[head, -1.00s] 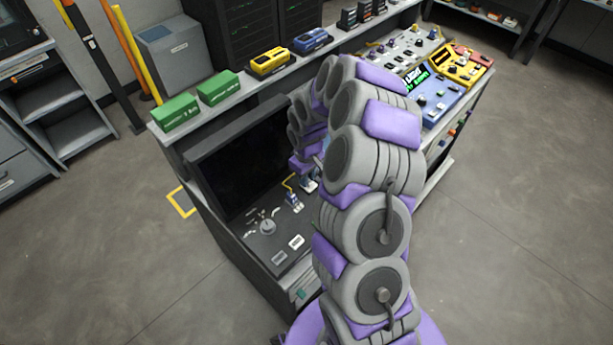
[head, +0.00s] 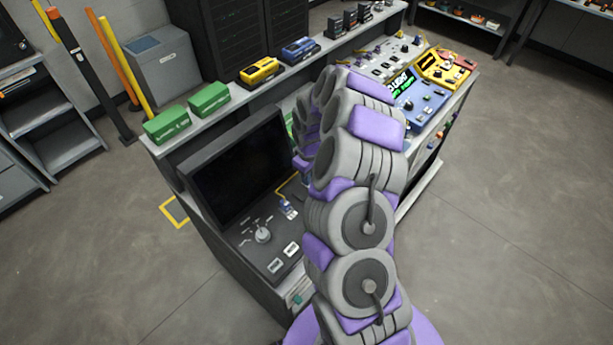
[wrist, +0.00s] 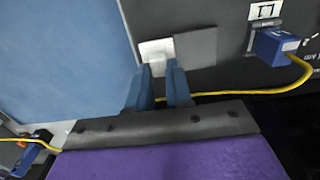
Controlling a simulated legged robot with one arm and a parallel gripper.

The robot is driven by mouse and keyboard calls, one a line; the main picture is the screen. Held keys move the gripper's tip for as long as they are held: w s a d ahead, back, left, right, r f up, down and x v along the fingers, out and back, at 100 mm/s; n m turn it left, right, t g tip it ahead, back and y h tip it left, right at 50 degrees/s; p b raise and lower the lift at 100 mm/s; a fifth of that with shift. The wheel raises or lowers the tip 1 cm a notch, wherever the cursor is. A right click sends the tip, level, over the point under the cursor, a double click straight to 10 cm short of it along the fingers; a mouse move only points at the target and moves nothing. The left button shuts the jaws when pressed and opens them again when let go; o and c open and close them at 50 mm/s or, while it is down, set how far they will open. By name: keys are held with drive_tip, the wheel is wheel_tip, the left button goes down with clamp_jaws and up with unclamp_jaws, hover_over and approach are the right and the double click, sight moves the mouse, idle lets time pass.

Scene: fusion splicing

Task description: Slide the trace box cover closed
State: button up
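In the wrist view, my gripper (wrist: 158,72) has its two blue fingers apart with a gap between them. Their tips overlap the lower edge of a small light grey square piece (wrist: 156,52). I cannot tell whether they touch it. A darker grey square plate (wrist: 196,48) lies just right of that piece on the dark panel. I cannot tell for certain which of these is the trace box cover. In the head view, my arm hides the gripper's fingertips and the spot it works at.
A yellow cable (wrist: 222,92) runs behind my fingers to a blue connector (wrist: 275,46) at the right. A large blue panel (wrist: 60,60) fills the left of the wrist view. The head view shows a console screen (head: 238,170), green boxes (head: 208,99) and a blue device (head: 420,100).

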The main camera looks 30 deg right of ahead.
drive_tip(key=o, duration=0.5)
drive_tip(key=shift+w+d, duration=0.1)
drive_tip(key=shift+d, duration=0.25)
drive_tip(key=shift+c, duration=0.2)
drive_tip(key=shift+a+r, duration=0.15)
drive_tip(key=shift+r, duration=0.05)
wheel_tip(320, 180, up, 17)
drive_tip(key=p, duration=0.2)
drive_tip(key=shift+d, duration=0.2)
